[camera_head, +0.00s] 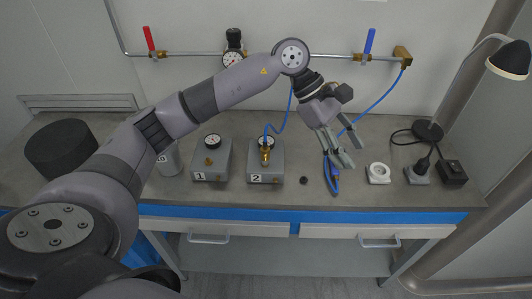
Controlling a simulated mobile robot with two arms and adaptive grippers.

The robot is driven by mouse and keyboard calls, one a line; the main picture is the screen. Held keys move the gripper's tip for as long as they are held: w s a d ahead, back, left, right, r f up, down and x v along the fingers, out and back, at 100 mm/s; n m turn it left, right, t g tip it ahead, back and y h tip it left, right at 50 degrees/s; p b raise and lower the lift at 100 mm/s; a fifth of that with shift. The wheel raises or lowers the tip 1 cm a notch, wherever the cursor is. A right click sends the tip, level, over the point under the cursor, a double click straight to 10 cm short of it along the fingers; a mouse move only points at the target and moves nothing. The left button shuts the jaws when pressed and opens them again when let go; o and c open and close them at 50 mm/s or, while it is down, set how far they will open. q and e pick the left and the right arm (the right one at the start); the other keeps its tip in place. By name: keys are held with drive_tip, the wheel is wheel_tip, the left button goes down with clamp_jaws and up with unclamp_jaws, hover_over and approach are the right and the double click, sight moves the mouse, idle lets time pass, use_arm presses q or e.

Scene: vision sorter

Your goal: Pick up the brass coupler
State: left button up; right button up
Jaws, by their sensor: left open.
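A brass coupler (266,156) stands upright on the grey box marked 2 (265,175), with a blue hose (276,130) at its top. A smaller brass fitting (209,161) sits on the grey box marked 1 (198,165), with no hose on it. My left gripper (341,163) is open and points down over the bench, to the right of box 2 and apart from the coupler. No object shows between its fingers. My right gripper is not in view.
Blue-handled pliers (333,184) lie below my left gripper, partly hidden by it. A small black part (304,180) lies between box 2 and the pliers. A white ring-shaped piece (378,173), a black plug (422,165) and a lamp base (428,131) stand at the right.

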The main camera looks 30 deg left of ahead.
use_arm(q)
drive_tip(key=w+a+r+y, duration=0.15)
drive_tip(key=a+y, duration=0.35)
drive_tip(key=a, duration=0.8)
wheel_tip(320, 180, up, 2)
drive_tip(key=r+y, duration=0.1)
drive_tip(key=y, duration=0.2)
hover_over(265, 147)
drive_tip(key=f, duration=0.4)
drive_tip(key=f+p, duration=0.1)
drive_tip(key=f, duration=0.3)
drive_tip(key=f+p, duration=0.1)
drive_tip(key=f, duration=0.2)
drive_tip(key=shift+w+a+f, duration=0.2)
drive_tip(key=shift+w+f, duration=0.2)
drive_tip(key=shift+f, duration=0.25)
wheel_tip(265, 147, down, 4)
drive_tip(key=p, duration=0.2)
drive_tip(key=shift+s+p, duration=0.15)
drive_tip(key=shift+p, duration=0.15)
drive_tip(key=shift+f, duration=0.7)
drive_tip(key=shift+c, duration=0.4)
clamp_jaws()
